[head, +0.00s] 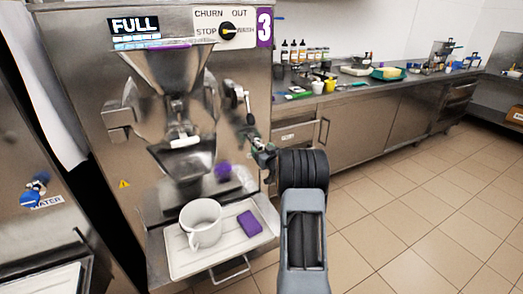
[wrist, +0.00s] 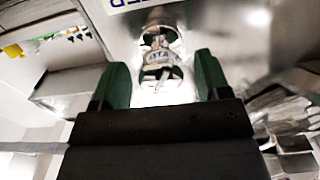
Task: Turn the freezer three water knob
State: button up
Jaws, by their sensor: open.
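Freezer three (head: 90,90) is the steel machine with a purple 3 label and a FULL display. My gripper (head: 259,150), with green fingers, is at the right part of its front. The gripper (wrist: 160,75) is open in the wrist view. A shiny metal fitting (wrist: 160,58) shows between and beyond the fingers, with no visible contact. A cropped label (wrist: 130,3) with blue letters, seemingly upside down, is at the top edge. I cannot tell for sure that this fitting is the water knob. A blurred purple round part (head: 223,171) shows left of my gripper.
A tray (head: 180,268) below the spout holds a white pitcher (head: 201,222) and a purple block (head: 249,223). A neighbouring machine at left has a blue knob (head: 32,199) by a WATER label (head: 47,202). A long counter (head: 350,92) runs right; the tiled floor is clear.

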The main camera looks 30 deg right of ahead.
jog(key=shift+w, duration=0.45)
jog(key=shift+c, duration=0.4)
jog(key=c, duration=0.9)
jog(key=shift+o, duration=0.2)
jog(key=m+p, duration=0.2)
jog(key=m, duration=0.3)
jog(key=shift+r+m, duration=0.1)
jog(key=shift+m, duration=0.3)
jog(key=m+p, duration=0.2)
jog(key=m, duration=0.4)
jog(key=shift+p, duration=0.3)
jog(key=shift+m, duration=0.3)
